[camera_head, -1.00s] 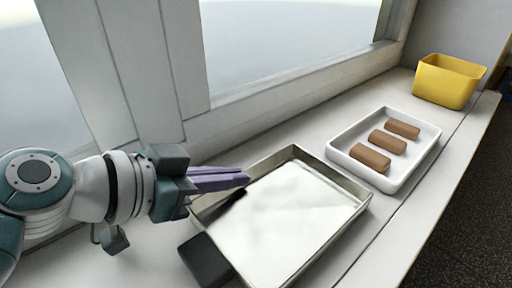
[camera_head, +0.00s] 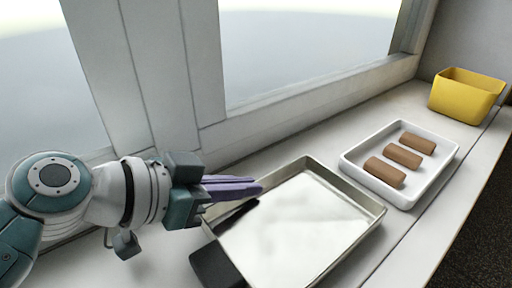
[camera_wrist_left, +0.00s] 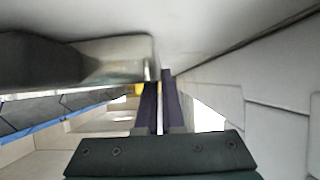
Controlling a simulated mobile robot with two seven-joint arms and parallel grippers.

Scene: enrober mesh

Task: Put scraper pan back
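The scraper pan (camera_head: 335,248) is a shallow, shiny metal tray. A dark block-like handle (camera_head: 213,268) is at its near left side. It rests on the pale sill. My left gripper (camera_head: 258,189) has purple fingers that lie close together, with their tips over or at the pan's window-side rim. I cannot tell whether they touch it. In the left wrist view the fingers (camera_wrist_left: 160,80) show a narrow gap, and the pan's metal edge (camera_wrist_left: 125,62) appears beside the tips. The fingers hide part of the rim. My right gripper is not seen.
A white tray (camera_head: 433,180) with three brown bars stands right of the pan, close to it. A yellow bin (camera_head: 465,97) is further back on the pale sill (camera_head: 400,238). The window frame (camera_head: 290,112) runs along the far side.

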